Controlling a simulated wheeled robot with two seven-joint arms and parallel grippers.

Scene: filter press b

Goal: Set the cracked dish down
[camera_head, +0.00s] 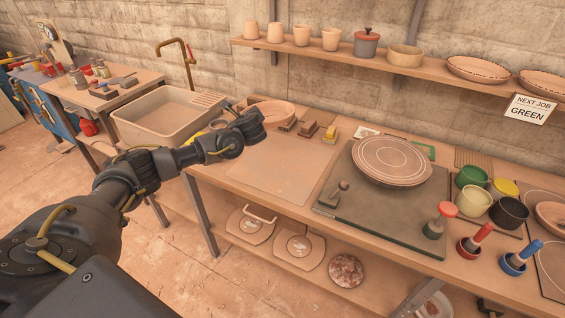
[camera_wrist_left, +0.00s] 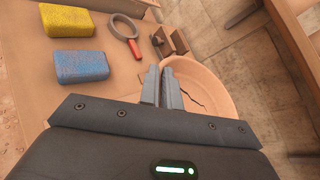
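The cracked dish (camera_head: 272,111), round and terracotta, is at the back left of the workbench in the head view, partly behind my left gripper (camera_head: 255,122). In the left wrist view a dark jagged crack runs through the dish (camera_wrist_left: 215,88). The two grey fingers of my left gripper (camera_wrist_left: 162,86) are nearly together at the dish's near rim and appear to pinch it. I cannot tell whether the dish touches the surface below. My right gripper is in neither view.
A pale board (camera_head: 275,170) lies bare on the workbench. Several small stamps (camera_head: 308,129) stand behind it. Right of it, a dark mat (camera_head: 385,222) bears a patterned plate (camera_head: 391,161).

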